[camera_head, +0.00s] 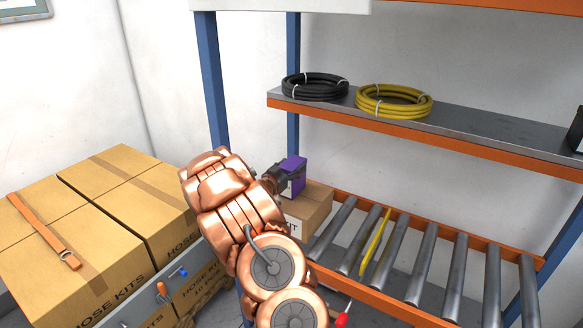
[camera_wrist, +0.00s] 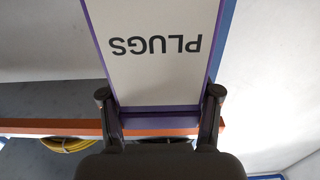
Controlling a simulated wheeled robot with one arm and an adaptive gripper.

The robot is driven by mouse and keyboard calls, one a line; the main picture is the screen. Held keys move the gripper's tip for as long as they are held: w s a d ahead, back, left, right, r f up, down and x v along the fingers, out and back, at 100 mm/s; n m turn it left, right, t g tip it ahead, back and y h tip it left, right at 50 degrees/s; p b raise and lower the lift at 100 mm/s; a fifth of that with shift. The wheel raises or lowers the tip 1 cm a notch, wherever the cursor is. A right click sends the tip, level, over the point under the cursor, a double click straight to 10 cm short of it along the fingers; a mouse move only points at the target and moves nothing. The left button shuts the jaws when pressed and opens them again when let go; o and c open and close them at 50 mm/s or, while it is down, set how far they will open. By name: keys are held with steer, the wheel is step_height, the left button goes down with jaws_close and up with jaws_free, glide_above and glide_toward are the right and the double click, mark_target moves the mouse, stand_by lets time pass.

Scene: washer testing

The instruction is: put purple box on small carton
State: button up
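The purple box (camera_head: 296,175) has a pale face, which reads PLUGS upside down in the wrist view (camera_wrist: 155,60). My gripper (camera_head: 275,181) is at its left side in the head view. In the wrist view my gripper's two fingers (camera_wrist: 160,95) lie along opposite sides of the box, close against it. The small carton (camera_head: 310,211) is brown with a partly hidden label, and stands at the left end of the roller shelf. The box is over the carton's top; I cannot tell whether it touches it. My arm hides the carton's left part.
Large hose-kit cartons (camera_head: 95,235) with an orange strap (camera_head: 45,235) stand at left. A yellow strip (camera_head: 375,240) lies on the rollers (camera_head: 410,255). The upper shelf (camera_head: 470,124) holds a black hose coil (camera_head: 315,87) and a yellow one (camera_head: 393,101). A blue post (camera_head: 211,85) rises behind my arm.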

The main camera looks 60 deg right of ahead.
steer(key=o, duration=0.6)
steer(key=shift+r, duration=0.1)
steer(key=shift+s+a+b, duration=0.15)
steer(key=shift+a+b, duration=0.65)
steer(key=shift+a, duration=2.2)
steer(key=shift+s+a+b, duration=0.1)
steer(key=shift+a+b, duration=0.65)
steer(key=shift+a, duration=2.25)
